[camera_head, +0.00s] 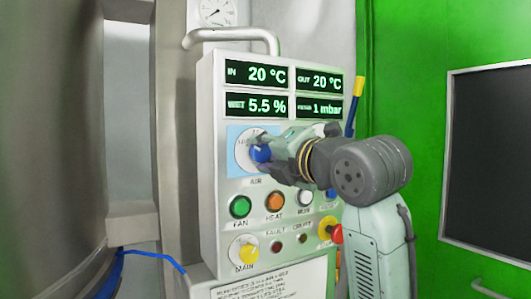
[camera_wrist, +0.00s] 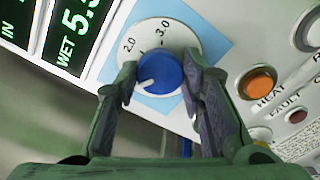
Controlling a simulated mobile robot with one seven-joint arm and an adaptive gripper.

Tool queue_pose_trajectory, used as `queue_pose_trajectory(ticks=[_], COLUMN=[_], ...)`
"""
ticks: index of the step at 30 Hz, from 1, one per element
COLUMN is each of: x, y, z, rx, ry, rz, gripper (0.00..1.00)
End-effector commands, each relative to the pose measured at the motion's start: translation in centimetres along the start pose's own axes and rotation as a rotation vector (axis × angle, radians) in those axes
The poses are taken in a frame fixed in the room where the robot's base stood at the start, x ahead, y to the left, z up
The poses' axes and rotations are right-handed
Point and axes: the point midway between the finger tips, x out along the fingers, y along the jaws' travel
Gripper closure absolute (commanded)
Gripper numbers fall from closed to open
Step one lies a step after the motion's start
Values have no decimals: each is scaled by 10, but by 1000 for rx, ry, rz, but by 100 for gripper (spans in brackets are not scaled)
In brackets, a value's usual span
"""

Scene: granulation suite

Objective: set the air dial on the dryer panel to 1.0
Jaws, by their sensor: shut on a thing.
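The air dial is a blue knob (camera_head: 260,153) on a round white scale plate (camera_head: 241,150) with a light-blue backing on the dryer panel (camera_head: 212,185). My gripper (camera_head: 267,157) reaches it from the right. In the wrist view the knob (camera_wrist: 163,73) sits between the two fingers of my gripper (camera_wrist: 160,78), which are shut on its sides. The marks 2.0 and 3.0 show on the scale plate (camera_wrist: 150,33). The knob's white pointer line (camera_wrist: 147,83) points to the lower left, toward the left finger. The scale beside that finger is hidden, so the exact setting cannot be read.
Green, orange and white buttons sit below the dial, with a yellow main switch (camera_head: 243,252) and a red-and-yellow stop knob (camera_head: 331,231). Readouts (camera_head: 258,75) are above. A curved handle (camera_head: 235,35) tops the panel. A yellow-and-blue handle (camera_head: 356,97) stands behind my arm.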

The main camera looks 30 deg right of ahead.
Motion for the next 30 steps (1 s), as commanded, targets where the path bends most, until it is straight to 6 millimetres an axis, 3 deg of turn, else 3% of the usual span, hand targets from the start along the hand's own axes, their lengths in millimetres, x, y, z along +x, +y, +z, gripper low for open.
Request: queue_pose_trajectory(ticks=[1, 2, 10, 22, 30], x=[0, 0, 0, -6, -56], y=[-1, -1, 0, 0, 0], z=[0, 0, 0, 0, 0], rx=[-1, -1, 0, 1, -1], ry=[1, 1, 1, 0, -3], rz=[-2, -2, -1, 0, 0], gripper=[92, 63, 45, 44, 44])
